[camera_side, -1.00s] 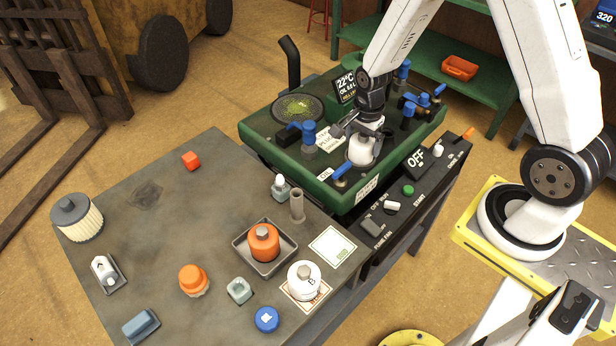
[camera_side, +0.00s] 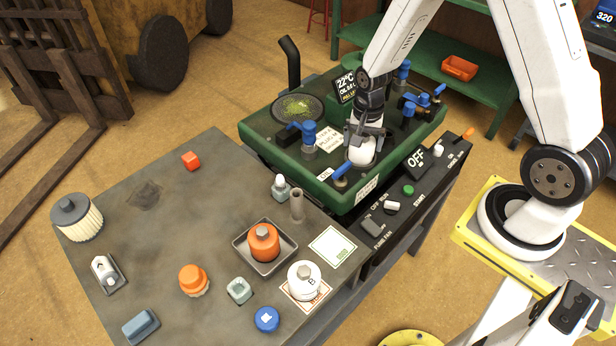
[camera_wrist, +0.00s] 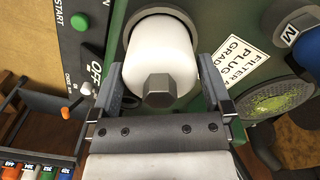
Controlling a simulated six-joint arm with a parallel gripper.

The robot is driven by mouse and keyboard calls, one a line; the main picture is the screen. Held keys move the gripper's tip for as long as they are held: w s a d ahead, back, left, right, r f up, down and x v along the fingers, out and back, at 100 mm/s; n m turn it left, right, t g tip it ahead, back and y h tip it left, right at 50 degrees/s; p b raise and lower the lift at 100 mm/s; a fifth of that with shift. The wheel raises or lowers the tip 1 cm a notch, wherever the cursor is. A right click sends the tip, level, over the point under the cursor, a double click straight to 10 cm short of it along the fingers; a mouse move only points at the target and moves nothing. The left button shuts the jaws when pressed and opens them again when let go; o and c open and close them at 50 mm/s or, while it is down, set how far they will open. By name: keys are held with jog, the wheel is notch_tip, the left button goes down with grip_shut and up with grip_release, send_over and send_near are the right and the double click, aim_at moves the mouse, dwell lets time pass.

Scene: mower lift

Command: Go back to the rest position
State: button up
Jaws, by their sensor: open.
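My gripper (camera_side: 367,136) is over the green mower deck (camera_side: 262,148), at a white cylinder with a grey hex top (camera_side: 362,154) standing in the deck. In the wrist view the white cylinder (camera_wrist: 163,55) and its hex top lie between the two jaws of my gripper (camera_wrist: 165,85). The jaws are open, with a gap on each side of the hex top. My arm reaches in from the upper right. The lower end of the cylinder is hidden in its seat.
Blue-handled valves (camera_side: 309,133) stand close by on the deck. A black control panel (camera_side: 416,187) with an OFF display runs along its front. The grey bench (camera_side: 150,240) holds an orange filter (camera_side: 264,241) in a tray and a white filter (camera_side: 303,279). A black pipe (camera_side: 290,62) rises behind.

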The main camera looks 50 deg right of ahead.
jog(key=n, duration=0.5)
dwell(0.4)
jog(key=shift+n, duration=0.4)
jog(key=n, duration=0.5)
jog(key=c, duration=1.1)
